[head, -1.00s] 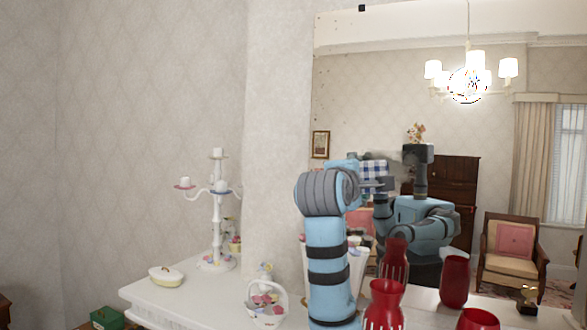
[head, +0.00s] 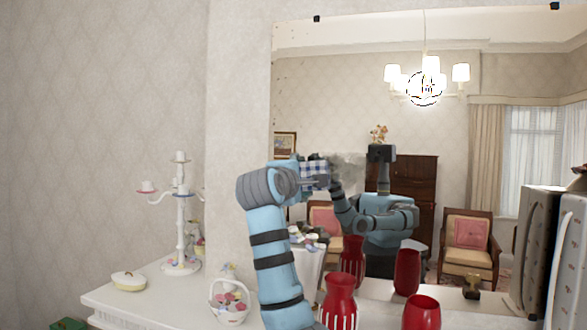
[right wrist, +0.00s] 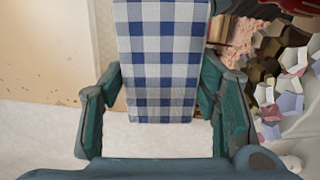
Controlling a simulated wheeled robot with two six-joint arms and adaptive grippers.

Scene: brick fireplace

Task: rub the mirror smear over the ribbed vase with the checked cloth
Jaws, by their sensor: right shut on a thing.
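The mirror (head: 330,100) fills the right of the head view. A grey, cloudy smear (head: 348,166) shows on it, above the ribbed vase (head: 338,300), which is red with pale ribs and stands on the white mantel. My right gripper (head: 312,178) is raised at the mirror, shut on the blue-and-white checked cloth (head: 316,170). The cloth is just left of the smear; whether it touches the glass I cannot tell. In the right wrist view the cloth (right wrist: 160,60) hangs flat between the fingers (right wrist: 160,108). My left gripper is not in view.
A plain red vase (head: 421,313) stands right of the ribbed one. A flower basket (head: 229,303), a lidded dish (head: 128,281) and a white candelabra (head: 181,225) stand left of my arm on the mantel (head: 165,300). A dark-edged patterned object (head: 568,250) is at far right.

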